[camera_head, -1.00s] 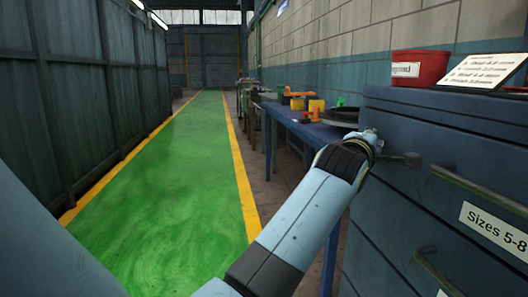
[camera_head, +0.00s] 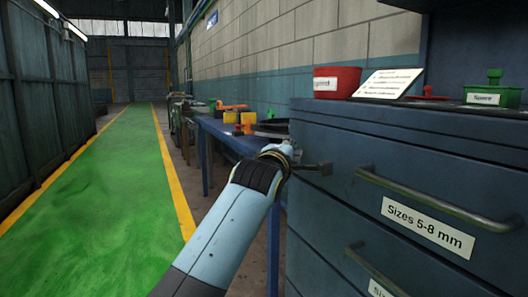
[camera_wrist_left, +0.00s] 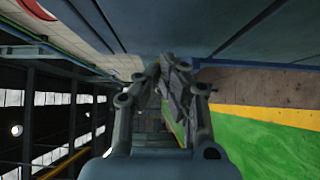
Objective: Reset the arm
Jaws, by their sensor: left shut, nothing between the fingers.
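My left arm reaches up from the bottom of the head view. Its gripper (camera_head: 318,168) is beside the left end of the blue drawer cabinet (camera_head: 330,235), just in front of the top drawer. Whether it touches the cabinet I cannot tell. In the left wrist view the gripper (camera_wrist_left: 172,62) is shut with its fingers together and nothing between them. That view is turned on its side, with the green floor at the right. My right gripper is not in view.
A red bin (camera_head: 336,82), a white sign (camera_head: 388,84) and a green box (camera_head: 492,96) stand on the cabinet. A blue workbench (camera_head: 232,138) with several coloured items stands behind it. The green walkway (camera_head: 105,185) at left is clear.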

